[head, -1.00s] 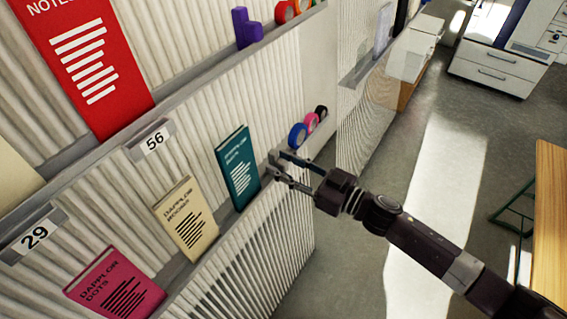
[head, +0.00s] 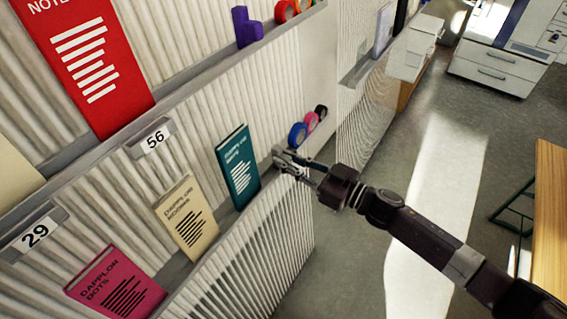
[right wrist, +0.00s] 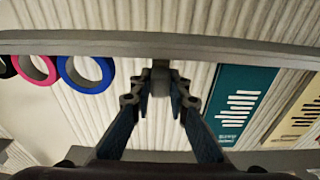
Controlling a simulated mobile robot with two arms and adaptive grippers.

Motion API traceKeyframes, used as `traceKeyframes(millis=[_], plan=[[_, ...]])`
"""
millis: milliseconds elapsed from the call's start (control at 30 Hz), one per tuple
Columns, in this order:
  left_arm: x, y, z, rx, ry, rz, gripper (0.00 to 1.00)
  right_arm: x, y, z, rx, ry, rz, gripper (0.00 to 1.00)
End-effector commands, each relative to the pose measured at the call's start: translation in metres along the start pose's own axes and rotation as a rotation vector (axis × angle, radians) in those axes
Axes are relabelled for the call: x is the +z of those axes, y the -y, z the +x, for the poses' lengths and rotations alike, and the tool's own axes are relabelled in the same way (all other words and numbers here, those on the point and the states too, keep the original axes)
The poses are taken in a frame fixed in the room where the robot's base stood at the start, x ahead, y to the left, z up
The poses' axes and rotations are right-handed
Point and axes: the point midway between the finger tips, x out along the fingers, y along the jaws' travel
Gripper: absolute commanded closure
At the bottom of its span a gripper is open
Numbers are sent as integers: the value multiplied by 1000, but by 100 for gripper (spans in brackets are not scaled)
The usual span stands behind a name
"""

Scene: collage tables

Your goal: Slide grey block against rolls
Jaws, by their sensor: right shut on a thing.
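The grey block (right wrist: 160,67) is a small piece at the shelf, between the rolls and the teal book. My right gripper (right wrist: 160,88) is shut on the block, with its two fingers close together around it. In the head view my right gripper (head: 288,160) reaches the shelf from the right and mostly hides the block. The rolls stand in a row: a blue roll (head: 293,139), a pink roll (head: 310,127) and a black roll (head: 321,110). The blue roll (right wrist: 88,89) is nearest the block, with a clear gap between them. My left gripper is not in view.
The teal book (head: 239,170) leans on the same shelf on the block's other side, close to my gripper. A cream book (head: 184,215) and a pink book (head: 112,285) stand farther left. The shelf (right wrist: 240,48) has a grey rail. A purple block (head: 246,28) sits higher up.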

Motion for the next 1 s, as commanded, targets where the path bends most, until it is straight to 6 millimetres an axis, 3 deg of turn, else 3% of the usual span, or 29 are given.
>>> traceKeyframes(millis=[100,367,400,533,833,1000], plan=[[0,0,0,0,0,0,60,-1,-16,0,3,0,-3,100],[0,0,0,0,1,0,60,0,-17,-1,3,0,-1,100],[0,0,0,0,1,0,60,0,-16,-1,3,0,-1,81],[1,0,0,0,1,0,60,0,-16,-1,2,0,-1,67],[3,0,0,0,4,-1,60,0,-16,-2,2,1,-1,67],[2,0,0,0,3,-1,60,2,-17,-21,4,4,-1,67]])
